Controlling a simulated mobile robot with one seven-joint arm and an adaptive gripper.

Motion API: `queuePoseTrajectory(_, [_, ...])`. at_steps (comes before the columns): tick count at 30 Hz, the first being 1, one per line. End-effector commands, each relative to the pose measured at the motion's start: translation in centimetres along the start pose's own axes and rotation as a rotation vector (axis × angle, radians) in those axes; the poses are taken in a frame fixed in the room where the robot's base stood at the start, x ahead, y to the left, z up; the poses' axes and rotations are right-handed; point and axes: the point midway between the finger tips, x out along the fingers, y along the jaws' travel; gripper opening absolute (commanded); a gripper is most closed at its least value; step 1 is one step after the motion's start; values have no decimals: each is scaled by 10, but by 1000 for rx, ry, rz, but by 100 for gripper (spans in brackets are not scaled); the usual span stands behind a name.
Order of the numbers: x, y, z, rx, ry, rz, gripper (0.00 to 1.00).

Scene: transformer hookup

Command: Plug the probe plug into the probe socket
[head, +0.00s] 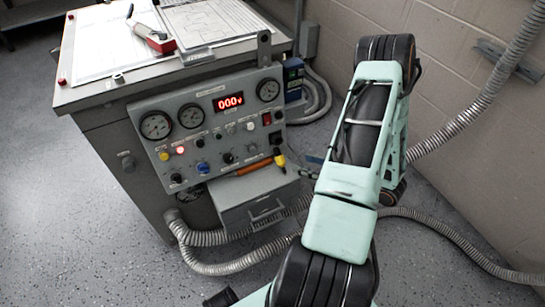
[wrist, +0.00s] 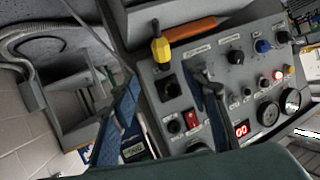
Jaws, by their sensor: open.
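The yellow probe plug (head: 280,160) with a black end is at the lower right of the grey console's front panel. In the wrist view the plug (wrist: 160,47) is upper centre, beyond my fingertips. A square black socket (wrist: 168,88), which looks like the probe socket, is on the panel just below the plug in that view. My gripper (wrist: 166,80) is open, with its two blue-padded fingers apart and nothing between them. The plug looks outside the fingers. In the head view my arm hides most of the gripper.
The console panel (head: 218,135) carries gauges, knobs and a red display reading zeros. An orange tool (head: 254,168) lies on a ledge beside the plug. Papers and a red-handled tool (head: 158,40) lie on top. Grey corrugated hoses (head: 235,268) run along the floor; a wall stands at right.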

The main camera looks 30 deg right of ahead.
Motion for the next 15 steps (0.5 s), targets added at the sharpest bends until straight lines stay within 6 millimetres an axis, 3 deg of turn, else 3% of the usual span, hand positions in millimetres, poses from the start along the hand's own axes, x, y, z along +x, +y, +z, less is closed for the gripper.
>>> queuePoseTrajectory(1, [-1, -2, 10, 33, 2, -3, 42])
queuePoseTrajectory(5, [2, -6, 20, 69, 4, -13, 42])
queuePoseTrajectory(15, [50, -7, 21, 69, 3, -15, 42])
